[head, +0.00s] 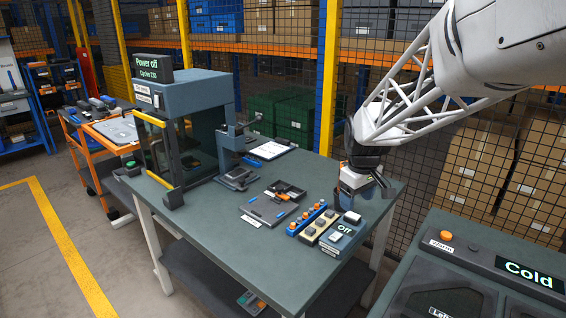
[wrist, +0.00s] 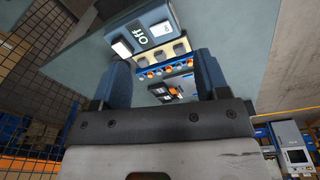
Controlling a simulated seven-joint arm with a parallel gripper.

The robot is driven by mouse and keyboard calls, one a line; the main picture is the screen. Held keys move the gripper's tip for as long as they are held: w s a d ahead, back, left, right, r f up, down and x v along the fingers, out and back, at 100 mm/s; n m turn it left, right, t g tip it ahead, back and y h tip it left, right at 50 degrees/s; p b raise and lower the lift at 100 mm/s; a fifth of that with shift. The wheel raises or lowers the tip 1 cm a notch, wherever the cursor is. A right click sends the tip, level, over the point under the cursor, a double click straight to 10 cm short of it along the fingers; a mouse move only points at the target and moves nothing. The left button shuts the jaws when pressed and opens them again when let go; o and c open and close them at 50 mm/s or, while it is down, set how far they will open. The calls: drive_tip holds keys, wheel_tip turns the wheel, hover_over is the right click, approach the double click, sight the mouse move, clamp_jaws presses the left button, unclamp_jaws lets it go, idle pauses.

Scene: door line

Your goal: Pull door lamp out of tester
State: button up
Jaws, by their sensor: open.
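The tester (head: 343,236) is a small blue-grey box near the table's right front edge, with a lit "Off" display. It also shows in the wrist view (wrist: 140,22). A white block (head: 352,216), which looks like the door lamp, sits at the tester's far end; it shows bright white in the wrist view (wrist: 122,50). My gripper (head: 364,184) is above the table's right back corner, behind the tester and apart from it. In the wrist view its fingers (wrist: 163,62) are spread, with nothing held between them.
Beside the tester are a beige block row (head: 315,228) and a blue rack with orange parts (head: 306,218). Left of them lie a flat panel (head: 268,208) and a dark tray (head: 286,190). A glass-doored cabinet (head: 188,130) marked "Power off" stands at the table's left. The near table is clear.

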sight(354, 215)
drive_tip(key=w+d+f+n, duration=0.1)
drive_tip(key=w+d+f, duration=0.1)
drive_tip(key=w, duration=0.3)
drive_tip(key=w+d+f+n, duration=0.1)
drive_tip(key=w+d+f, duration=0.1)
drive_tip(key=w+f, duration=0.3)
drive_tip(key=w+d+f+n+g, duration=0.1)
drive_tip(key=w+d+f, duration=0.1)
drive_tip(key=w, duration=0.3)
drive_tip(key=shift+d+f, duration=0.1)
drive_tip(key=shift+f, duration=0.55)
drive_tip(key=shift+f, duration=3.9)
clamp_jaws()
drive_tip(key=shift+r, duration=0.7)
drive_tip(key=shift+r, duration=2.8)
